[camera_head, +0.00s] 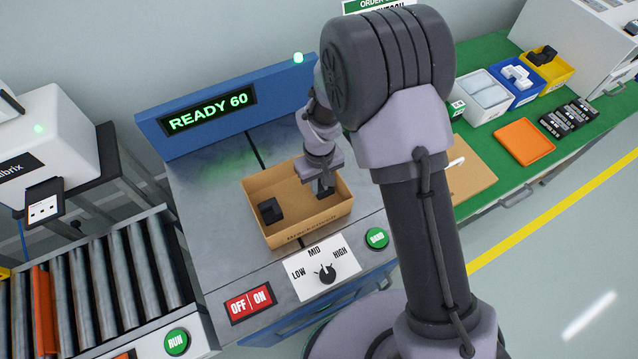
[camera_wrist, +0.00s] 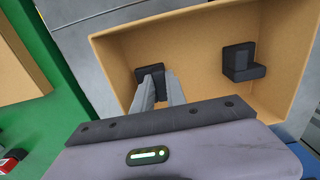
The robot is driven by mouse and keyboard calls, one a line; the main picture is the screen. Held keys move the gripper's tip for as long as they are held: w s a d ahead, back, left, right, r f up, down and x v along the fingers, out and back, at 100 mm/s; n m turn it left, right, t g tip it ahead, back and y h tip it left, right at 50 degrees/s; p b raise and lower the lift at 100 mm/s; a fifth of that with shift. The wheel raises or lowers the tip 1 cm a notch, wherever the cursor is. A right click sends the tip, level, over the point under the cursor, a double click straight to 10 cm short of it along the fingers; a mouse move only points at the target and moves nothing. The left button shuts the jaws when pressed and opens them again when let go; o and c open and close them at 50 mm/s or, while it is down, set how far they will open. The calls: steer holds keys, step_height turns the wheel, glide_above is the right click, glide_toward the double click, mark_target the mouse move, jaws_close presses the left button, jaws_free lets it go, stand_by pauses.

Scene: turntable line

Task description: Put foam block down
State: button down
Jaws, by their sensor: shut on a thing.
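My gripper (camera_head: 325,188) reaches down into the right side of an open cardboard box (camera_head: 300,241) on the grey machine top. In the wrist view its fingers (camera_wrist: 158,92) are shut on a dark foam block (camera_wrist: 150,73), which is inside the walls of the box (camera_wrist: 205,24). The fingers hide part of this block, and I cannot tell whether it touches the box floor. A second dark L-shaped foam block (camera_head: 269,210) lies at the box's left side in the head view; it also shows at the right in the wrist view (camera_wrist: 243,62).
A blue panel (camera_head: 215,110) reading "READY 60" stands behind the box. A dial (camera_head: 325,272), a green button (camera_head: 376,238) and a red OFF/ON switch (camera_head: 249,303) are in front. A roller conveyor (camera_head: 110,290) is at left. A green bench with bins (camera_head: 515,90) is at right.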

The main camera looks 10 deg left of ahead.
steer(key=shift+f+b, duration=0.35)
steer(key=shift+f, duration=0.15)
steer(key=c, duration=1.3)
jaws_free()
steer(key=shift+c, duration=0.2)
steer(key=d+r+m+t+y+p, duration=0.1)
steer(key=d+r+m+p, duration=0.15)
steer(key=r, duration=0.95)
steer(key=d+r+m+p, duration=0.1)
steer(key=d+r+p, duration=0.2)
steer(key=r, duration=0.9)
steer(key=s+d+r+m+t, duration=0.2)
steer(key=s+d+r+m, duration=0.2)
steer(key=s+d+r, duration=0.2)
steer(key=s+d+r+m+t+y, duration=0.1)
steer(key=s+d+r+m, duration=0.3)
steer(key=s, duration=0.7)
step_height(320, 180, up, 5)
steer(key=shift+d+f+t, duration=0.2)
steer(key=shift+d+t, duration=0.7)
steer(key=shift+d, duration=0.25)
